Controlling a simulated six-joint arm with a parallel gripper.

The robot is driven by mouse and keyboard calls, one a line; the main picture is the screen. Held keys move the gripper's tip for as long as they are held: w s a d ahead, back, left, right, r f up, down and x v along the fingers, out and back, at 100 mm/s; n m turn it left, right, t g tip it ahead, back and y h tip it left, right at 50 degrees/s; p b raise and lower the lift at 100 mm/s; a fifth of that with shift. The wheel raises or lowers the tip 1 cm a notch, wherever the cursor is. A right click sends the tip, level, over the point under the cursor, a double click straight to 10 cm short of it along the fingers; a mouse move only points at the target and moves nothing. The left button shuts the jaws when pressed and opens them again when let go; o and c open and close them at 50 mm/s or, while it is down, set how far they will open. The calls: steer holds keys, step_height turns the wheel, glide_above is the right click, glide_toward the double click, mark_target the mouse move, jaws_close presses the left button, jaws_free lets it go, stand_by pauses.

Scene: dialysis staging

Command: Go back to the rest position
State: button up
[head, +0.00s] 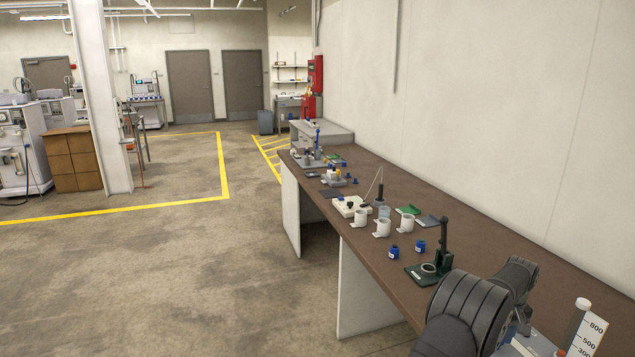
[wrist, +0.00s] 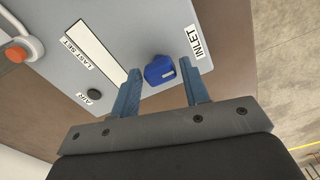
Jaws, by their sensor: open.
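My gripper (wrist: 159,68) is open in the wrist view, with one blue-grey finger to each side of a small blue part (wrist: 160,72). The blue part sits on a light grey panel (wrist: 108,28) beside a label reading INLET (wrist: 196,42). Gaps show between it and both fingers; its depth relative to the fingertips is hard to tell. In the head view my arm fills the lower right, and I cannot make out the gripper there.
A wall runs behind.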

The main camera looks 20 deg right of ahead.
steer(key=shift+n, duration=0.9)
steer(key=shift+o, duration=0.5)
steer(key=o, duration=1.2)
steer(key=s+a+r+n+h, duration=0.15)
steer(key=s+a+r, duration=0.25)
steer(key=s+r, duration=1)
steer(key=shift+m+h, duration=0.25)
steer(key=shift+h, duration=0.1)
steer(key=f, duration=0.2)
steer(key=w+d+f, duration=0.1)
steer(key=f, duration=0.2)
steer(key=w+f, duration=0.1)
steer(key=f, duration=0.1)
steer(key=shift+d+f, duration=0.25)
steer(key=shift+d, duration=0.1)
steer(key=shift+r, duration=0.1)
steer(key=r, duration=0.3)
steer(key=a+r, duration=0.1)
steer(key=r, duration=0.2)
steer(key=a+r, duration=0.1)
steer(key=r, duration=0.2)
steer(key=shift+r, duration=0.35)
